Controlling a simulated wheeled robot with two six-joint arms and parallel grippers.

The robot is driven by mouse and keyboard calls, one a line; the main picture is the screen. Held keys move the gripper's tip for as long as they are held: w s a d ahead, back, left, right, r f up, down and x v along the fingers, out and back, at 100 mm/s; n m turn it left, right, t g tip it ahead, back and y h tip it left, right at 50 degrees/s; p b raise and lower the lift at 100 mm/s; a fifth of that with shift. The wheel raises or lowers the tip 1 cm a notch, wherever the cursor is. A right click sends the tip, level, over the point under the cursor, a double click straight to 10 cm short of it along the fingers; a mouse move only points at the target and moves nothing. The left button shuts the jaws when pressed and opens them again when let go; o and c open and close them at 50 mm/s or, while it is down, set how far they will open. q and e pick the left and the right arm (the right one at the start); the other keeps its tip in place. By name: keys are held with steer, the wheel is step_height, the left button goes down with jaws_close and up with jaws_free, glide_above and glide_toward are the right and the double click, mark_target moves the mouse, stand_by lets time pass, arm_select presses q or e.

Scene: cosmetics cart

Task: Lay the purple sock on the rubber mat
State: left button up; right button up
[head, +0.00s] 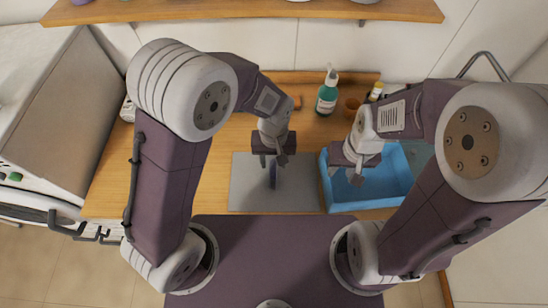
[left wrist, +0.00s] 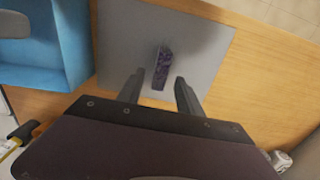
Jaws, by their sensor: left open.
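The purple sock (left wrist: 162,67) shows as a narrow dark purple strip on the grey rubber mat (left wrist: 205,45), near its middle. In the head view the sock (head: 272,178) is just below my left gripper (head: 273,161), within the mat's (head: 245,190) outline. My left gripper is open, with its fingers (left wrist: 158,90) apart on either side of the sock's near end in the left wrist view. I see no finger closed on the sock. My right gripper (head: 354,174) hangs over the blue bin, and its jaw opening is not clear.
The blue bin (head: 398,194) stands right of the mat. A green pump bottle (head: 327,95), a small brown pot (head: 352,105) and a yellow-labelled bottle (head: 376,91) stand behind. A shelf (head: 250,9) runs along the back wall. The wooden worktop (head: 190,165) is clear left of the mat.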

arm_select(q)
steer(key=shift+d+r, duration=0.1)
steer(key=shift+r, duration=1)
